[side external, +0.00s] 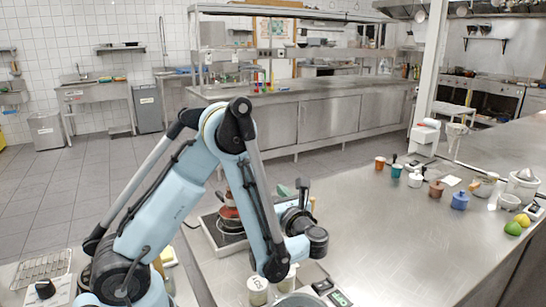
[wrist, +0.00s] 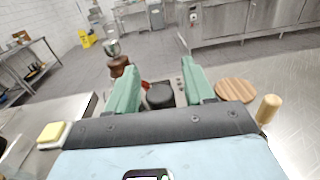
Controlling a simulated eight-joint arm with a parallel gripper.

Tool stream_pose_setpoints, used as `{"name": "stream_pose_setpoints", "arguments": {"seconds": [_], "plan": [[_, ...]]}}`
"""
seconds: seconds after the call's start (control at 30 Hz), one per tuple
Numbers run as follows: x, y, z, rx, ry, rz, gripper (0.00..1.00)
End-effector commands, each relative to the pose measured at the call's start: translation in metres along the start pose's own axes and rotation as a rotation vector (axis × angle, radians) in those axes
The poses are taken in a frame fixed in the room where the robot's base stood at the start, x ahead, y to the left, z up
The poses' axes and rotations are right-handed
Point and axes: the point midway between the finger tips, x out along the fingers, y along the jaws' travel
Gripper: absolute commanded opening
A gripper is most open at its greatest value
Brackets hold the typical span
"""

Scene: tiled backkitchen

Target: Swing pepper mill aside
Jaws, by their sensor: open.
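A dark brown turned piece with a shiny metal top, which looks like the pepper mill (wrist: 118,66), stands just left of and beyond my left finger in the wrist view. The finger partly hides its lower part. I cannot make it out surely in the side view, where my arm blocks much of that area. My gripper (wrist: 158,70) is open, with its two green fingers apart and nothing held between them. In the side view my gripper (side external: 292,190) is above the counter, behind my forearm.
Between the fingers, lower down, is a black round object (wrist: 160,96). A round wooden board (wrist: 235,90) and a wooden cylinder (wrist: 268,108) lie right; a yellow-topped block (wrist: 50,132) is left. Red stacked items (side external: 229,216) stand near my arm. The front right counter (side external: 400,240) is clear.

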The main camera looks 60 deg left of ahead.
Motion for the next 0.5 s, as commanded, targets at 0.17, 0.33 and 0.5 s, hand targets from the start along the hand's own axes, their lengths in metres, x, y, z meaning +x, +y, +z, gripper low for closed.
{"name": "stream_pose_setpoints", "arguments": {"seconds": [0.17, 0.33, 0.5], "plan": [[-0.0002, 0.0000, 0.0000, 0.000, 0.000, 0.000, 0.33], [-0.0003, -0.0001, 0.0000, 0.000, 0.000, 0.000, 0.07], [-0.0004, -0.0001, 0.0000, 0.000, 0.000, 0.000, 0.00]]}}
